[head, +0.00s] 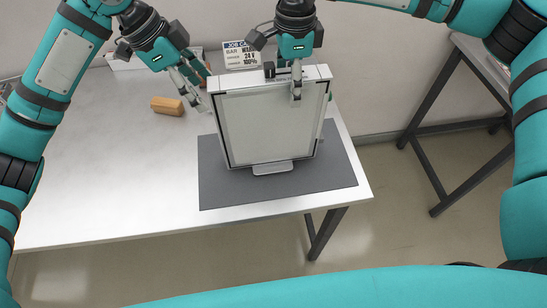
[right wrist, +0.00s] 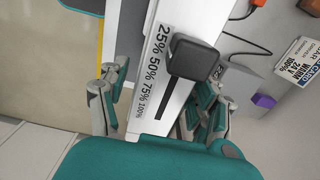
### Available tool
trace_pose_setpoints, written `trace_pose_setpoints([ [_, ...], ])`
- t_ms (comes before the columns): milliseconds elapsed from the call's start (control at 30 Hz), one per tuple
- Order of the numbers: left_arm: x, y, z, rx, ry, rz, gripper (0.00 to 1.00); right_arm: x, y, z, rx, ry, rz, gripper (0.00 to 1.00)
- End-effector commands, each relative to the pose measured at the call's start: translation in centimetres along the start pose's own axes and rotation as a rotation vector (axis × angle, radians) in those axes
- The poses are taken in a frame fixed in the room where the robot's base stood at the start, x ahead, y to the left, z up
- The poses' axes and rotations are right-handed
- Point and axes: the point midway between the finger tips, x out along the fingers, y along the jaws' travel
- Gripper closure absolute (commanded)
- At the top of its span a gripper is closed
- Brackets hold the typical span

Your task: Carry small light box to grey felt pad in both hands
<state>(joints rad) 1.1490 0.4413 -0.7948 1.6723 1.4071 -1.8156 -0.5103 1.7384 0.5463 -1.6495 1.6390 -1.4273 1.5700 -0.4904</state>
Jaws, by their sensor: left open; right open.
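The small light box (head: 270,125), a white-framed panel with a pale face, stands upright on the grey felt pad (head: 335,175), its foot resting near the pad's middle. My left gripper (head: 196,98) is open beside the box's upper left corner, apart from it or just at its edge; I cannot tell which. My right gripper (head: 296,88) is open over the top edge, right of the middle. In the right wrist view, the box's top edge (right wrist: 150,60), with a percent scale and a black slider knob (right wrist: 195,58), lies between the open fingers.
A tan block (head: 168,106) lies on the white table (head: 100,170) left of the box. A job card (head: 240,55) reading 24 V and 100% stands behind the box. The table's left part is clear. A second dark-legged table (head: 430,100) stands at right, across a floor gap.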

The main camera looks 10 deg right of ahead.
Motion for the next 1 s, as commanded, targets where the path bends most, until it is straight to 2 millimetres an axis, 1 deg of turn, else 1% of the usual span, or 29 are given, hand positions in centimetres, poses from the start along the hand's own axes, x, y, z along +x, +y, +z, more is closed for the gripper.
trace_pose_setpoints([
  [33, -1.2, -0.1, 0.0, 0.000, 0.000, -0.004, 0.35, 0.0, 0.0, 0.0, 0.000, 0.000, 0.000, 0.35],
  [200, -4.1, 0.0, 0.0, -0.001, 0.001, -0.003, 0.35, 0.0, 0.0, 0.0, 0.000, 0.000, 0.000, 0.35],
  [333, -5.2, 0.0, 0.0, -0.002, 0.000, -0.002, 0.35, 0.0, 0.0, 0.0, 0.000, 0.000, 0.000, 0.35],
  [467, -5.7, 0.0, 0.0, -0.002, 0.000, 0.000, 0.35, -0.6, -0.1, 0.0, 0.001, 0.000, -0.002, 0.35],
  [567, -5.7, 0.0, 0.1, -0.002, 0.000, 0.000, 0.35, -2.0, -0.1, 0.0, 0.001, -0.001, -0.004, 0.35],
  [800, -5.6, 0.0, 0.1, -0.002, 0.000, 0.000, 0.35, -7.1, -0.1, 0.0, 0.001, -0.001, -0.003, 0.35],
  [900, -5.6, 0.0, 0.1, -0.001, 0.000, 0.000, 0.35, -9.1, -0.1, 0.1, -0.001, -0.001, -0.002, 0.35],
  [1000, -5.6, 0.0, 0.1, -0.001, 0.000, 0.000, 0.35, -10.6, -0.1, 0.0, 0.000, -0.001, -0.002, 0.35],
])
